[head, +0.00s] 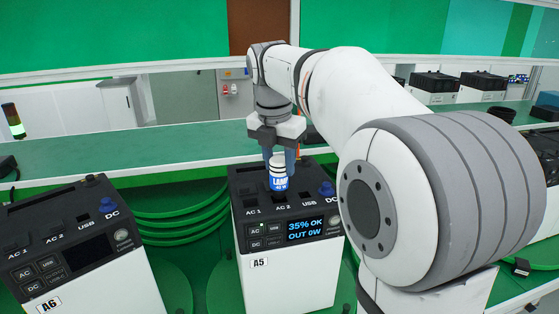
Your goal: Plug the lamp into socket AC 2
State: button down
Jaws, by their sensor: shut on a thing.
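I cannot tell whether the plug touches the socket. The AC 1 socket (251,203) is to the left. The screen (306,230) reads 35% OK, OUT 0W.
A second power station, A6 (80,245), stands at the left with a dark screen. Green coiled hoses or rings (185,225) lie between the two stations. A green bench (120,150) runs behind. My arm covers much of the right side.

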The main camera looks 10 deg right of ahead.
jog(key=shift+f+b, duration=0.7)
jog(key=shift+f, duration=0.6)
jog(key=c, duration=0.8)
grip_release()
jog(key=shift+c, duration=0.2)
